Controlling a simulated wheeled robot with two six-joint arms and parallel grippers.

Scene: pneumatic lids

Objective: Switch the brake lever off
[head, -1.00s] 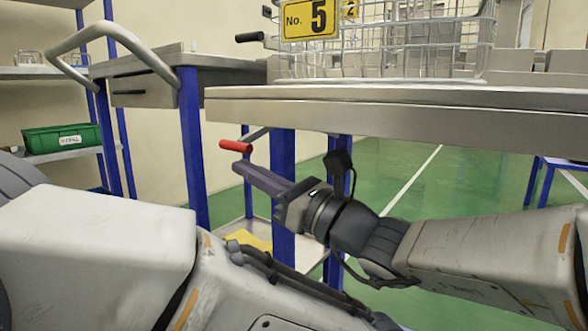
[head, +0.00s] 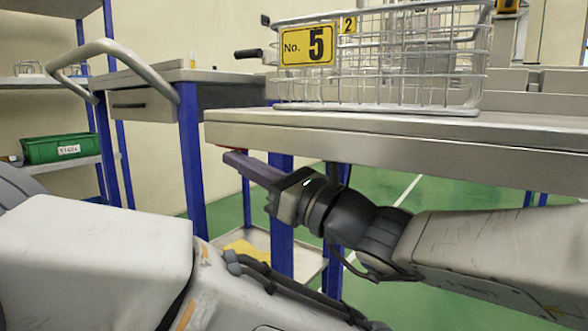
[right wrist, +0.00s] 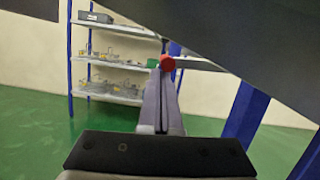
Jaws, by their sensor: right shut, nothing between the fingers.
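The brake lever's red handle (head: 232,149) shows as a thin strip just under the left end of the steel table edge in the head view. My right gripper hides most of it. In the right wrist view the red knob end (right wrist: 167,62) sits at the fingertips. My right gripper (head: 229,158) is shut and empty, its fingers pointing left, with tips just below the red handle. Its fingers (right wrist: 161,80) also show in the right wrist view. I cannot tell whether they touch the handle. My left gripper is out of view.
The steel table (head: 400,140) lies right above my right gripper and carries a wire basket (head: 390,65) with a yellow No. 5 sign (head: 307,46). A blue leg (head: 281,235) stands behind the gripper. A steel cart (head: 150,103) and a green bin (head: 60,144) are at left.

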